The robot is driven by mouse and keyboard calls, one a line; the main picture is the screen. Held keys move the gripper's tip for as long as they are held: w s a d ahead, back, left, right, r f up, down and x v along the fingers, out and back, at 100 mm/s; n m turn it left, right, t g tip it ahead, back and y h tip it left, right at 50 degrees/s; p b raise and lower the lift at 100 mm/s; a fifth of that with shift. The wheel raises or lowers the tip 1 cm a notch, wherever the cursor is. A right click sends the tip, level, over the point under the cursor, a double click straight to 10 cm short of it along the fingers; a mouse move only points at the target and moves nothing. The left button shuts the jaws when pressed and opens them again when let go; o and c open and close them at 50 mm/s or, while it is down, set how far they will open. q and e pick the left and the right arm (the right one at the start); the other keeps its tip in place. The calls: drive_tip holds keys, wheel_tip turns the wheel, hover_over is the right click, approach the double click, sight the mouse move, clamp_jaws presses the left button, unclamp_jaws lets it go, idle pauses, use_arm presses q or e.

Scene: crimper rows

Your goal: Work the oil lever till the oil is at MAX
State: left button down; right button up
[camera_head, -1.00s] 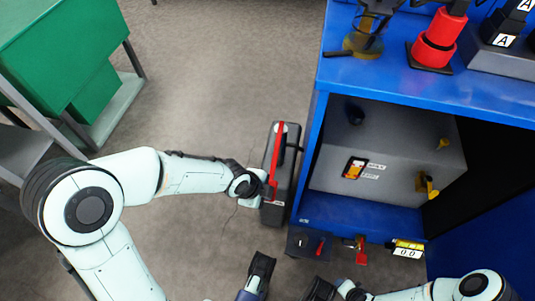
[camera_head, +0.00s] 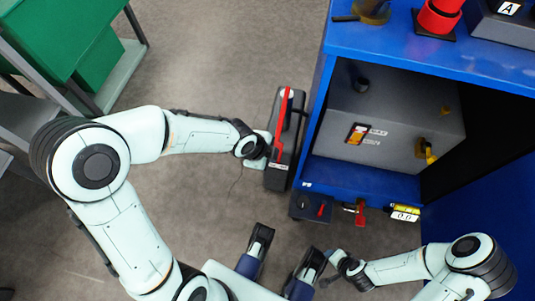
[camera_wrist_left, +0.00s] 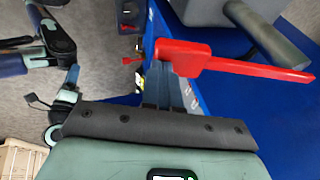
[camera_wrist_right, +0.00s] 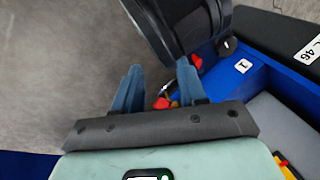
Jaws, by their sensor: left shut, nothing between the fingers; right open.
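A long red lever (camera_head: 284,118) sits on a dark unit (camera_head: 276,178) at the left side of the blue bench. It also shows in the left wrist view (camera_wrist_left: 240,66). My left gripper (camera_head: 262,150) is shut and empty beside the lever's near end; in the left wrist view its fingertips (camera_wrist_left: 162,72) are close to the lever's wide end, and I cannot tell if they touch. A grey tank (camera_head: 395,120) in the bench's bay bears an orange and white gauge (camera_head: 357,133) with small labels; its oil level is too small to read. My right gripper (camera_wrist_right: 158,78) is open and empty.
The blue bench (camera_head: 420,52) carries tools on top. A small red handle (camera_head: 321,210), another red handle (camera_head: 360,213) and a counter (camera_head: 405,213) are at its front edge. A green cabinet (camera_head: 60,35) stands at the upper left. The floor between them is clear.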

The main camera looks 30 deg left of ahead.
use_arm(q)
drive_tip(key=s+a+r+p, duration=0.1)
drive_tip(key=s+r+p, duration=0.2)
drive_tip(key=s+r, duration=0.3)
drive_tip(key=shift+p+v, duration=0.4)
drive_tip(key=shift+v, duration=0.6)
use_arm(e)
drive_tip(key=s+a+r+g+y, duration=0.1)
drive_tip(key=s+a+r+g, duration=0.1)
drive_tip(key=s+r, duration=0.3)
drive_tip(key=shift+s+a+r, duration=0.2)
drive_tip(key=shift+s+a, duration=0.4)
drive_tip(key=shift+s, duration=0.3)
use_arm(q)
drive_tip(key=shift+w+d, duration=0.1)
drive_tip(key=shift+w, duration=0.05)
